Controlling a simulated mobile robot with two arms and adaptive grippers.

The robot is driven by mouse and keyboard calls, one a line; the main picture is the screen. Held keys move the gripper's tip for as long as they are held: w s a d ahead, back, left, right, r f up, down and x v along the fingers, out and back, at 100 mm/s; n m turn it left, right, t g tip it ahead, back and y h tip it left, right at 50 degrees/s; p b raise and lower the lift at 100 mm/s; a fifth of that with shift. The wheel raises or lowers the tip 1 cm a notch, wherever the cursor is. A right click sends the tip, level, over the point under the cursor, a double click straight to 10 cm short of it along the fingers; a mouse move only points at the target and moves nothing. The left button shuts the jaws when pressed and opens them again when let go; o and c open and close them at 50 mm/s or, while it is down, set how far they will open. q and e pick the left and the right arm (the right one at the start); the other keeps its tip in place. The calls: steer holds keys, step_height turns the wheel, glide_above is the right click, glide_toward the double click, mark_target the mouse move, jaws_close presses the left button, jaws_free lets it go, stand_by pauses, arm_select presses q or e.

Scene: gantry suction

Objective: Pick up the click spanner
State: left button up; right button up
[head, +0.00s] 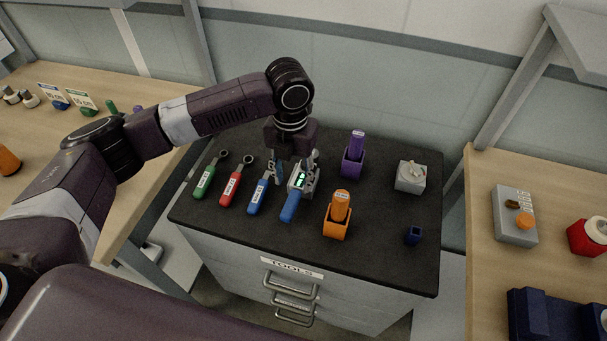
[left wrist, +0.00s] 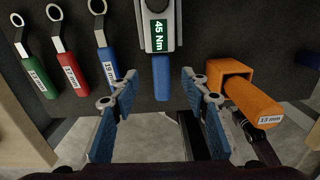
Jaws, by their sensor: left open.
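The click spanner (head: 290,207) lies on the dark top of the tool cabinet, with a grey head and a blue handle pointing toward the front edge. Its lit display reads 45 Nm in the left wrist view (left wrist: 160,33). My left gripper (head: 296,165) is open above the spanner's head end, pointing down, and partly covers it. In the left wrist view the blue handle (left wrist: 162,84) shows in the gap between the two open fingers (left wrist: 160,100). Contact is not visible. My right gripper is not in view.
Green (head: 205,181), red (head: 231,186) and blue (head: 258,196) ring spanners lie to the left. An orange holder (head: 337,228) stands close on the right, a purple holder (head: 353,165) behind it. A grey box (head: 410,178) and small blue cup (head: 414,236) are farther right.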

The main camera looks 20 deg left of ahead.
mark_target(294, 196)
arm_select(q)
steer(key=f+p, duration=0.1)
steer(key=f, duration=0.3)
steer(key=shift+s+p, duration=0.4)
step_height(294, 196, down, 2)
steer(key=shift+w+f, duration=0.15)
steer(key=shift+f, duration=0.2)
steer(key=shift+c, duration=0.7)
jaws_close()
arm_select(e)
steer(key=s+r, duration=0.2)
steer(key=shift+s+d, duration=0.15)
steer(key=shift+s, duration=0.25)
